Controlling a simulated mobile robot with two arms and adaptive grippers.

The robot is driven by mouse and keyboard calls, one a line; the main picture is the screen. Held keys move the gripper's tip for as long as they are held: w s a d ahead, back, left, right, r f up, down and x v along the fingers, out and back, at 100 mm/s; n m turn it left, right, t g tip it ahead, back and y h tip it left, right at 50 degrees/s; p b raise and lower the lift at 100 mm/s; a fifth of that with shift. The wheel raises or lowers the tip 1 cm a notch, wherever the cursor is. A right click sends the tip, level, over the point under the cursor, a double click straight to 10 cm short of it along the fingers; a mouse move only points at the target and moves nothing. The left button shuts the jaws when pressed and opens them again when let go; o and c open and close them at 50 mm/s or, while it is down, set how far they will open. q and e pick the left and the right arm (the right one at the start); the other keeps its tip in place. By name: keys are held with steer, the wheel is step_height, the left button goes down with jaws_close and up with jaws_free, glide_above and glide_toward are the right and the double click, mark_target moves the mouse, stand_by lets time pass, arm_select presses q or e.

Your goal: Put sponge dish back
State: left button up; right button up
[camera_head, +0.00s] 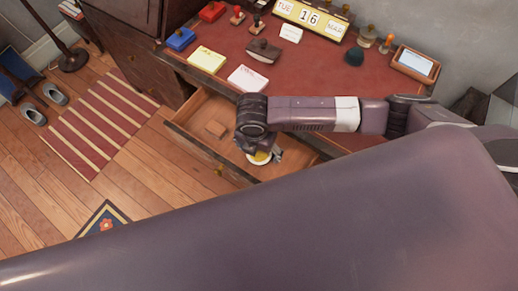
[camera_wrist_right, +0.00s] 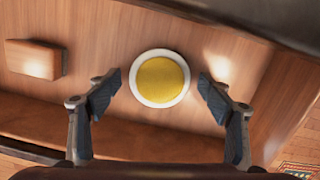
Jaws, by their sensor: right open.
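The sponge dish (camera_wrist_right: 160,79) is a round white dish with a yellow sponge in it. It lies on the floor of the open wooden drawer (camera_head: 196,137). In the head view the dish (camera_head: 260,158) shows partly below my right gripper (camera_head: 262,155). In the right wrist view my right gripper (camera_wrist_right: 158,88) is open and empty, with one finger on each side of the dish and apart from it. My left gripper is not in view.
A small wooden block (camera_head: 215,128) lies in the drawer, left of the dish; it also shows in the right wrist view (camera_wrist_right: 34,59). The red desk top (camera_head: 330,75) above holds note pads, stamps, a calendar (camera_head: 311,17) and a framed tray (camera_head: 415,64). A large purple-grey part of mine covers the lower view.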

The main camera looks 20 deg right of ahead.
mark_target(257, 157)
step_height(257, 157, up, 12)
steer(key=s+a, duration=0.1)
steer(key=shift+r, duration=0.15)
steer(key=shift+s, duration=0.1)
stand_by(0.6)
